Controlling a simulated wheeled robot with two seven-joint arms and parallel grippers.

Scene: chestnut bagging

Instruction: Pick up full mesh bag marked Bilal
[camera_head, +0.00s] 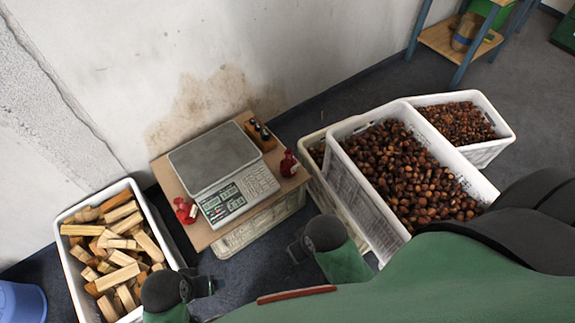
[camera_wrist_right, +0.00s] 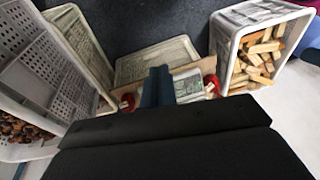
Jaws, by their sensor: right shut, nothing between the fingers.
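Two small red mesh bags stand on the board beside the scale: one (camera_head: 186,210) at its left front corner, one (camera_head: 289,163) at its right. No name can be read on either. In the right wrist view, red bags show on either side of the fingers, one at left (camera_wrist_right: 127,102) and one at right (camera_wrist_right: 211,84). My right gripper (camera_head: 296,250) is shut and empty, in front of the board and apart from both bags; its fingers (camera_wrist_right: 157,86) show together. My left gripper (camera_head: 207,285) is below the left bag, apart from it; its fingers are unclear.
The scale (camera_head: 214,157) sits on a wooden board (camera_head: 205,235) over a crate. A wood-filled crate (camera_head: 72,285) stands left, a blue bucket (camera_head: 22,303) beyond it. Chestnut crates (camera_head: 355,193) (camera_head: 493,112) stand right. A small wooden block (camera_head: 260,135) lies behind the scale.

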